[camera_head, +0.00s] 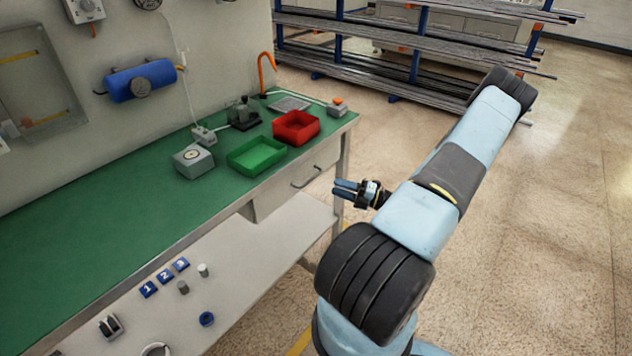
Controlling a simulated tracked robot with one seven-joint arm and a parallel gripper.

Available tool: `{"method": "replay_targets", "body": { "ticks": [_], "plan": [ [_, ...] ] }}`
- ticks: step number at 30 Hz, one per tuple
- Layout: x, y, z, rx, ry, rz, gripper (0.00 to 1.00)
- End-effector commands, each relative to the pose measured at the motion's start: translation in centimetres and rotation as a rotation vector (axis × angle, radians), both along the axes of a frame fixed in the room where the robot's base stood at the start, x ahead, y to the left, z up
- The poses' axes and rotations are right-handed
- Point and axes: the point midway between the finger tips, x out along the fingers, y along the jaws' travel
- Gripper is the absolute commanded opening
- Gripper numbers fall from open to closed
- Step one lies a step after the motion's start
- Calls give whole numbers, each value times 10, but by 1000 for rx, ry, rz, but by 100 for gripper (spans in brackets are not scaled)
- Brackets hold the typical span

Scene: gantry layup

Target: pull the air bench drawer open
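The air bench (110,225) has a green top and stands along the wall at the left. Its drawer (277,191) has a grey front under the right end of the bench top and looks shut, flush with the frame. A curved metal handle (306,178) is on the drawer front. My gripper (336,188) is to the right of the handle in the picture, beside the bench leg, with its fingers pointing left toward the bench. The two fingers look apart with a narrow gap and nothing between them. It appears clear of the handle.
A green tray (257,165), red bin (296,138) and grey dial box (193,160) sit on the bench top. A lower shelf (240,275) holds small parts. A bar rack (420,55) stands behind. Floor at right is clear.

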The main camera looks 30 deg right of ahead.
Motion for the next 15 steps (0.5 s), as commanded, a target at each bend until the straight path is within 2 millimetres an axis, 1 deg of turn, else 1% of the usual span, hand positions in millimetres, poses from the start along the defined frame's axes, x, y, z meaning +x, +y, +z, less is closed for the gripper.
{"method": "replay_targets", "body": {
  "ticks": [1, 9, 15],
  "plan": [
    [7, 7, 2, 2, -1, 2, 36],
    [40, 38, 10, 2, -1, 2, 36],
    [56, 52, 13, 1, 0, 1, 36]
  ]
}}
